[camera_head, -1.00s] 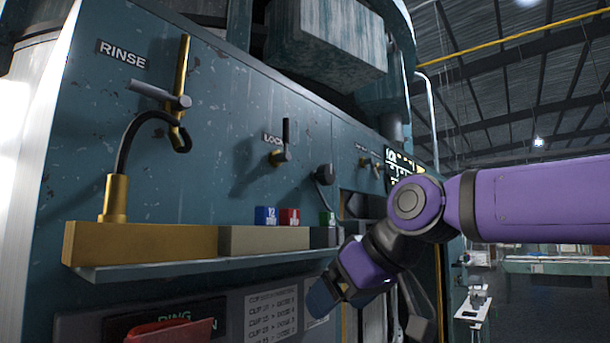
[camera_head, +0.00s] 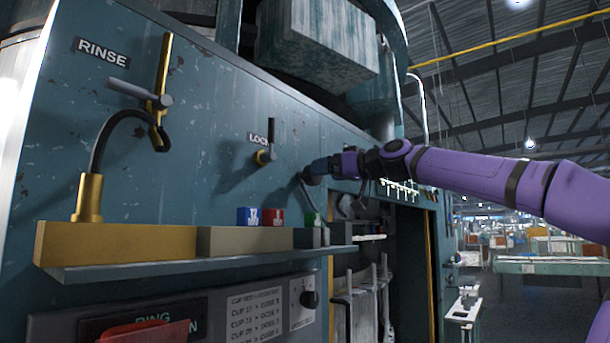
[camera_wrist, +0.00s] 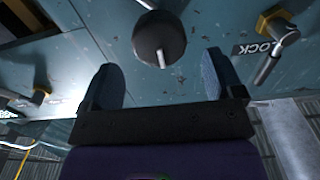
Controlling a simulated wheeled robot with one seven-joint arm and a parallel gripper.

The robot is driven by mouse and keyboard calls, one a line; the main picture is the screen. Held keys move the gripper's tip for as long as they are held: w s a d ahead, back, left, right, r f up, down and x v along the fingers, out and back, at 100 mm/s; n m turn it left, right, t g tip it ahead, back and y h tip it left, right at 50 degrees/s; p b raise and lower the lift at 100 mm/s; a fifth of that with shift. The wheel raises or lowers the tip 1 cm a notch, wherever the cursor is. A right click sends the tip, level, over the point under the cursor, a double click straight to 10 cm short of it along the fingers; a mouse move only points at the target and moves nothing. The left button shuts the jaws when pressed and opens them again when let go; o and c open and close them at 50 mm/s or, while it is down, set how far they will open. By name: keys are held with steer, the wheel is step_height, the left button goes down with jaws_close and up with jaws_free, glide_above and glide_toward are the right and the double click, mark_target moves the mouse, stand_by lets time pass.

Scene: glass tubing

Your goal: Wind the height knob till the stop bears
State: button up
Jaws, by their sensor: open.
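A dark round knob (camera_wrist: 158,38) with a pale pin on its face shows in the wrist view, on the blue-green panel. No label on it can be read, so I cannot tell for certain that it is the height knob. My gripper (camera_wrist: 160,78) is open, its two dark fingers pointing at the panel on either side of the line to the knob. The knob lies just beyond the fingertips, and nothing is held. In the head view my gripper (camera_head: 314,172) is close to the panel, right of the LOCK lever, and mostly hides the knob. I see no stop that I can identify.
The LOCK lever (camera_head: 266,150) juts out left of my gripper. Below it is a shelf (camera_head: 190,268) with blue and red blocks (camera_head: 273,217). Another black knob (camera_head: 310,298) sits on the lower panel. An open bay (camera_head: 405,250) lies to the lower right.

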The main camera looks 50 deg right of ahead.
mark_target(308, 174)
steer(key=w, duration=0.7)
steer(key=shift+a, duration=0.25)
steer(key=c, duration=0.9)
